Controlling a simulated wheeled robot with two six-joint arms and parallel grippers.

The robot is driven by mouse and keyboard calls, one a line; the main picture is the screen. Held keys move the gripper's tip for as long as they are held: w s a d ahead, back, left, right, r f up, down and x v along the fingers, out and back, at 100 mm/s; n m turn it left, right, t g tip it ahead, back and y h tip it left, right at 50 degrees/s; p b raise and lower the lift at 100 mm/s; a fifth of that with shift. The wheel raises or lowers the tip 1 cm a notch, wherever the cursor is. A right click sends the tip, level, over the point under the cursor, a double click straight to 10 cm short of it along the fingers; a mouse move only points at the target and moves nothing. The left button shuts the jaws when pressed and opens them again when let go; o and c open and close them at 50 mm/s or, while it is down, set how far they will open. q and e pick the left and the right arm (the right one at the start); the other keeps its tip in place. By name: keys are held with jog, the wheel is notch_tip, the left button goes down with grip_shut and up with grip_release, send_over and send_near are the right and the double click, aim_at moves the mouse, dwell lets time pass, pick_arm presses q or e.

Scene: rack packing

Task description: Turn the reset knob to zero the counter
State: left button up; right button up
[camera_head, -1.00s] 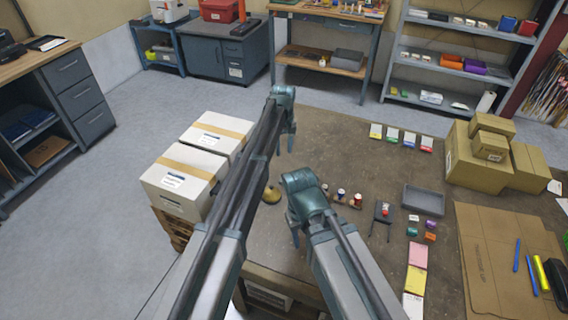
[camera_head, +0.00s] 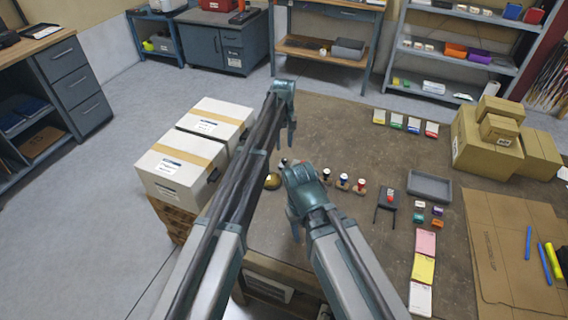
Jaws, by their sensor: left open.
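A small dark stand with a red top (camera_head: 389,196) is on the brown workbench (camera_head: 350,135), right of centre. I cannot make out a counter display or a reset knob on it or elsewhere. My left gripper (camera_head: 291,132) is over the bench's left part, fingers pointing down, open and empty. My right gripper (camera_head: 293,222) is nearer to me, left of the stand and clear of it. Its fingers are seen side-on and partly hidden by its wrist, so its opening does not show. A brass dome (camera_head: 272,182) shows between the two arms.
Several small stamps (camera_head: 343,181) stand right of my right gripper. A grey tray (camera_head: 430,186), coloured pads (camera_head: 425,268) and cardboard boxes (camera_head: 487,140) are on the right. White cartons (camera_head: 182,165) are stacked left of the bench. The bench's back middle is clear.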

aim_at(284, 159)
pick_arm(q)
notch_tip(284, 159, down, 7)
jog(key=b, duration=0.6)
jog(key=shift+f, duration=0.15)
pick_arm(e)
notch_tip(284, 159, down, 7)
jog(key=shift+f, duration=0.2)
pick_arm(q)
grip_shut()
